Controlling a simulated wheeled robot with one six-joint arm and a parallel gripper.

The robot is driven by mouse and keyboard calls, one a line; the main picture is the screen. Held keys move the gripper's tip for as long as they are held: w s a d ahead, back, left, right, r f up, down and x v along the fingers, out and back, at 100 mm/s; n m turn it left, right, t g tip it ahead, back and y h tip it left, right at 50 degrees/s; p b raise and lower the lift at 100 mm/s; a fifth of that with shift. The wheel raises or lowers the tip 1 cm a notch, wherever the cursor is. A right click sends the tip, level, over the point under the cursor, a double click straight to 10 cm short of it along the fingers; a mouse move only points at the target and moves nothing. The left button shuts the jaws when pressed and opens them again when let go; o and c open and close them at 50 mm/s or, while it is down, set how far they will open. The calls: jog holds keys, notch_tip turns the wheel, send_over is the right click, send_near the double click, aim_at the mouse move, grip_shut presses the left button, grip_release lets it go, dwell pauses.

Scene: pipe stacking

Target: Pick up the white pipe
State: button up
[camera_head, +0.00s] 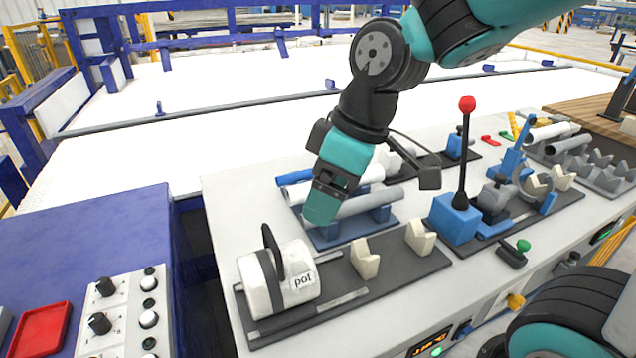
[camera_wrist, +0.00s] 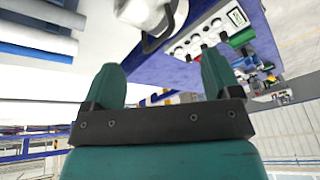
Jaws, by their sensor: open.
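The white pipe (camera_head: 373,174) lies in a blue rack between a blue pipe behind it and a grey pipe in front. My gripper (camera_head: 320,210) hangs over the rack in the head view and hides the middle of the white pipe. In the wrist view my gripper (camera_wrist: 163,78) has its two teal fingers spread with nothing between them. The white pipe (camera_wrist: 38,36) shows at the upper left there, off to the side of the fingers. I cannot tell the exact height of the fingers above the pipes.
A blue fixture with a red-knobbed lever (camera_head: 466,150) stands to the right. More pipes (camera_head: 550,132) lie at the far right.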

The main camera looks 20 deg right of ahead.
jog(key=w+d+f+n+t+h, duration=0.1)
jog(key=w+d+f+n+h, duration=0.2)
jog(key=w+d, duration=0.7)
jog(key=w+d+f+n+t+h, duration=0.1)
jog(key=w+d+f+n+t, duration=0.3)
jog(key=w+d, duration=0.6)
jog(key=shift+w+a+f+n+g+p, duration=0.3)
jog(key=shift+w+f+p, duration=0.35)
jog(key=shift+w+f, duration=1.4)
jog(key=shift+w+a+f+n+g+p, duration=0.1)
jog(key=shift+w+a+f+g+p, duration=0.45)
jog(key=shift+f, duration=2.4)
jog(key=shift+w+a+f+n+g+p, duration=0.2)
jog(key=shift+w+f+p, duration=0.55)
jog(key=shift+w+f, duration=1.5)
jog(key=shift+s+d+f, duration=0.15)
jog(key=shift+s+f, duration=0.05)
jog(key=shift+s, duration=0.05)
jog(key=c, duration=1.1)
jog(key=shift+r, duration=0.1)
